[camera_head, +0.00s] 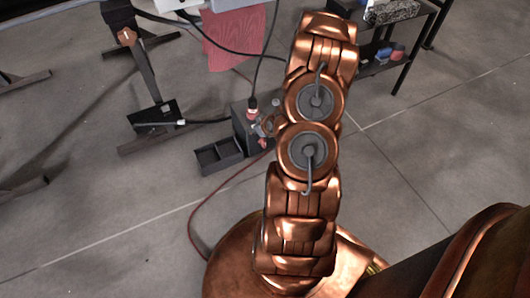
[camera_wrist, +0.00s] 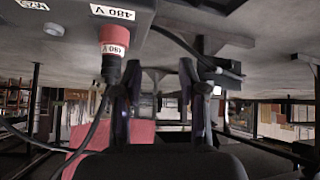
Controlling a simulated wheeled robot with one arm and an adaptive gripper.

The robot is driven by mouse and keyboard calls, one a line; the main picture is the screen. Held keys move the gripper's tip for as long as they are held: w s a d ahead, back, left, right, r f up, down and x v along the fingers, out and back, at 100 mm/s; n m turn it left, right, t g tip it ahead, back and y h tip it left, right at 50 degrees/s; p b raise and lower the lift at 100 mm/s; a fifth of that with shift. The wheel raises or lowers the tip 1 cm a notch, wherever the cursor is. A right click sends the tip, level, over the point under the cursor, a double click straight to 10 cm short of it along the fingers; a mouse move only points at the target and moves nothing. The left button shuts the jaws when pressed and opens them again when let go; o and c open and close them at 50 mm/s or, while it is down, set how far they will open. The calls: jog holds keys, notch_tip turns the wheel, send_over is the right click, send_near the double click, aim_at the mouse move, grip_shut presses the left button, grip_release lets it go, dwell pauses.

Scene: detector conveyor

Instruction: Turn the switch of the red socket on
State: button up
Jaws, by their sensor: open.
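The red socket (camera_wrist: 113,36) is at the upper left of the wrist view, on a dark box (camera_wrist: 60,28) with "480 V" labels. A black plug and cable (camera_wrist: 112,70) are attached to it. My gripper (camera_wrist: 158,65) is open, with nothing between its fingers; its left finger appears close beside the plug. In the head view, the dark box (camera_head: 240,139) stands left of my arm, with a cable rising from its red-topped connector (camera_head: 252,113). My gripper is mostly hidden behind the arm there.
An open black tray (camera_head: 219,155) adjoins the box. A red cloth (camera_head: 234,38) hangs behind it, and a black stand (camera_head: 152,113) is to the left. A black shelf (camera_head: 385,62) is at upper right. A red cable (camera_head: 213,200) lies on open grey floor.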

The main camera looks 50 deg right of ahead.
aim_at(265, 145)
jog(key=s+d+f+m+t+h+b, duration=0.2)
jog(key=f+b, duration=0.3)
jog(key=f, duration=0.4)
jog(key=s+d+f+m+t+h+b, duration=0.1)
jog(key=s+d+f+m+t+b, duration=0.15)
jog(key=f+b, duration=0.4)
jog(key=shift+n, duration=0.45)
jog(key=shift+w+d+f+b, duration=0.3)
jog(key=shift+w+f, duration=0.35)
jog(key=shift+w, duration=0.15)
jog(key=shift+w+d+f+b, duration=0.25)
jog(key=shift+w+d+f, duration=0.05)
jog(key=shift+w+f, duration=0.45)
jog(key=shift+w+d+f+b, duration=0.3)
jog(key=shift+w+f, duration=0.3)
jog(key=shift+w, duration=0.2)
jog(key=shift+b+x, duration=0.35)
jog(key=shift+x, duration=0.6)
jog(key=shift+d+r, duration=0.1)
jog(key=shift+r, duration=0.05)
jog(key=shift+c, duration=0.3)
grip_shut()
